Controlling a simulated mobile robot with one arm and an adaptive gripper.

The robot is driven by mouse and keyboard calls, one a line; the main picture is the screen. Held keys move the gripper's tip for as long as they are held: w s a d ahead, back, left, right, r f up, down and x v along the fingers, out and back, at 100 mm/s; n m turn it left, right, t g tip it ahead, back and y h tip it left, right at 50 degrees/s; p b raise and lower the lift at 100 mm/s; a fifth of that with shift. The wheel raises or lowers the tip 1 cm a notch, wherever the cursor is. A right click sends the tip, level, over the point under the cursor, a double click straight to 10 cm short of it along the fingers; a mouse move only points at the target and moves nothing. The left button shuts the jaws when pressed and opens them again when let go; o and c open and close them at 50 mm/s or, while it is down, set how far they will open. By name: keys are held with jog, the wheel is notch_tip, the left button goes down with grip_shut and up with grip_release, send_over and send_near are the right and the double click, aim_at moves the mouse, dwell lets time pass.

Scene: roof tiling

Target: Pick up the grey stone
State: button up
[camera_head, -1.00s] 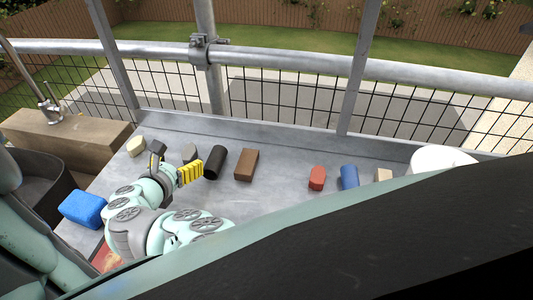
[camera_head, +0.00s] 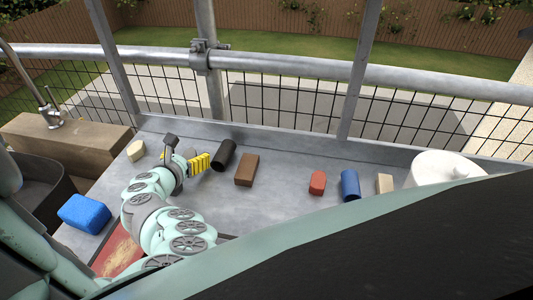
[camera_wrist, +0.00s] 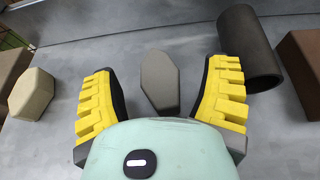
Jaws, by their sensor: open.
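The grey stone (camera_wrist: 160,85) is a flat, elongated, faceted block lying on the grey metal surface. In the wrist view it is between the two yellow-ribbed fingers of my gripper (camera_wrist: 164,80), with a gap on both sides. The fingers are open and apparently not touching it. In the head view my gripper (camera_head: 184,156) is low over the left part of the surface, and it mostly hides the stone there.
A black tube (camera_wrist: 250,48) lies close to the right finger, with a brown block (camera_head: 247,169) beyond it. A beige stone (camera_wrist: 31,94) lies to the left. A blue sponge (camera_head: 84,213), red block (camera_head: 317,182), blue cylinder (camera_head: 349,185) and white container (camera_head: 440,168) are farther off.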

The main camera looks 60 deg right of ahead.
jog(key=shift+c, duration=0.3)
grip_shut()
dwell(0.5)
